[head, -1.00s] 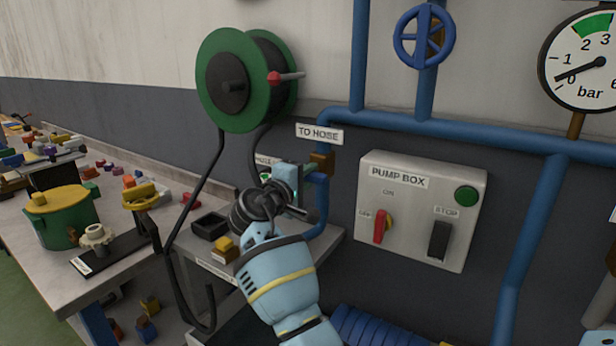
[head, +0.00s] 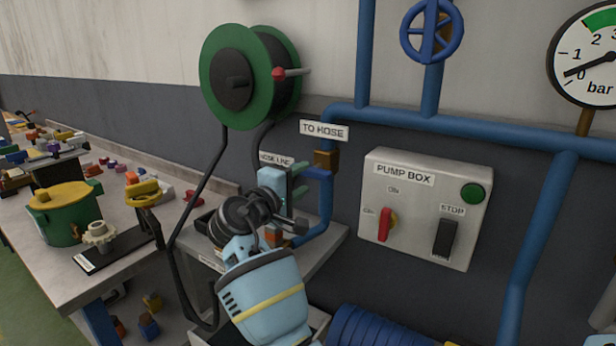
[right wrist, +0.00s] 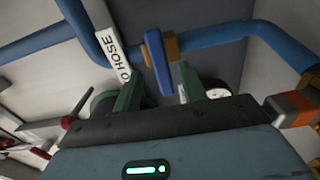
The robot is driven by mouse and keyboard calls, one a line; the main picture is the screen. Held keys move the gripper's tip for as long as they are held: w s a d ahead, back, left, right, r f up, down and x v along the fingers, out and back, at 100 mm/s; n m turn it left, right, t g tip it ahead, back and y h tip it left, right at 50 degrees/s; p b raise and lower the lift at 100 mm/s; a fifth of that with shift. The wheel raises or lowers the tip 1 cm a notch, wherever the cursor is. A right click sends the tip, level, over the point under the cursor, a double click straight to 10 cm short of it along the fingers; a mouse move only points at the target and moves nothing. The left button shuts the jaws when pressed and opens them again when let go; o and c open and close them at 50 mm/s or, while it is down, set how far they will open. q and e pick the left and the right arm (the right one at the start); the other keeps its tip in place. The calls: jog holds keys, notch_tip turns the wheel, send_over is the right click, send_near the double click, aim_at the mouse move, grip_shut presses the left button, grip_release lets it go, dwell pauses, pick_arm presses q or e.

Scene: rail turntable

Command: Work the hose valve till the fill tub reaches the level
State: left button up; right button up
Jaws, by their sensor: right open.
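The hose valve has a brass body (head: 326,160) and a blue lever (head: 318,173), on the blue pipe under the "TO HOSE" label. In the right wrist view the blue lever (right wrist: 158,65) hangs from the brass body (right wrist: 172,44). My right gripper (head: 299,180) is open in front of the valve. Its two green fingers are apart, with the lever's end in line with the gap between them; no contact is clear. A pale rim (head: 318,322) below my right arm may belong to the fill tub; its water level is hidden. My left gripper is out of view.
The pump box (head: 425,207) is on the wall right of the valve. The pressure gauge (head: 590,58) reads near 0. A green hose reel (head: 250,77) hangs above, its black hose looping down. A cluttered bench (head: 85,265) stands at left.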

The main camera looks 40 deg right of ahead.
jog(key=shift+v, duration=1.25)
